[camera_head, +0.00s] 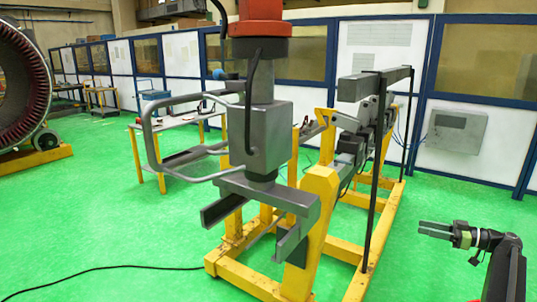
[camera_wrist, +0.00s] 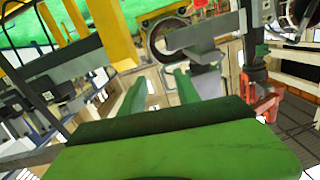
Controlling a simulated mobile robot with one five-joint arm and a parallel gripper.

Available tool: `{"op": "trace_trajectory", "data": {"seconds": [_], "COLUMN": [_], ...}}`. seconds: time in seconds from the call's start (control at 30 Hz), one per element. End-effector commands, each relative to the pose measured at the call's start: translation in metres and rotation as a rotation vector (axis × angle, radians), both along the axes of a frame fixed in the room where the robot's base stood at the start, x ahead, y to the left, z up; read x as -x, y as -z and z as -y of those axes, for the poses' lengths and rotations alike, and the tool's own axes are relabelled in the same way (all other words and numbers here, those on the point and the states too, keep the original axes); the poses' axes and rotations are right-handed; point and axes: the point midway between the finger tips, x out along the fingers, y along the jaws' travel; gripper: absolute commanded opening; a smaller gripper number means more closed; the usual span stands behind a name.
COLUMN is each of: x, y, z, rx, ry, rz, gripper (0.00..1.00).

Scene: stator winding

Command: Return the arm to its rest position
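My arm (camera_head: 508,265) stands at the lower right of the head view, bent, with its forearm pointing left. My gripper (camera_head: 422,228) is at its end, over the green floor and to the right of the yellow frame, apart from it. In the wrist view my gripper (camera_wrist: 158,88) shows two green fingers spread apart with only background between them. It holds nothing. The wrist view is tilted, with green floor at its upper left.
A yellow frame (camera_head: 318,215) with dark posts stands left of my arm. A grey lifting tool (camera_head: 265,130) hangs in front of it. A large stator ring (camera_head: 22,85) is at far left. A dark cable (camera_head: 100,270) lies on the floor. Green floor around my gripper is clear.

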Motion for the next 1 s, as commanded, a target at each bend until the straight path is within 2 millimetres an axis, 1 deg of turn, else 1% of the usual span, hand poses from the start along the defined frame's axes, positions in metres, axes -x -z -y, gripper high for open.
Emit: {"op": "trace_trajectory", "data": {"seconds": [0.03,0.17,0.27,0.37,0.47,0.57,0.6,0.67,0.7,0.77,0.8,0.9,1.0], "x": [-0.001,-0.006,-0.008,-0.009,-0.006,0.006,0.014,0.031,0.045,0.070,0.088,0.132,0.157], "y": [0.003,0.015,0.028,0.043,0.062,0.089,0.101,0.121,0.134,0.153,0.164,0.183,0.188], "z": [-0.013,-0.044,-0.073,-0.107,-0.150,-0.206,-0.232,-0.271,-0.297,-0.330,-0.350,-0.381,-0.391], "rx": [0.002,0.014,0.030,0.053,0.090,0.156,0.194,0.265,0.322,0.418,0.488,0.653,0.751], "ry": [-0.010,-0.029,-0.043,-0.056,-0.063,-0.054,-0.042,-0.005,0.031,0.110,0.180,0.396,0.579], "rz": [-0.024,-0.114,-0.207,-0.318,-0.457,-0.644,-0.734,-0.875,-0.969,-1.099,-1.175,-1.298,-1.328], "gripper": [0.38,0.38,0.38,0.38,0.38,0.38,0.38,0.38,0.38,0.38,0.38,0.38,0.38]}}
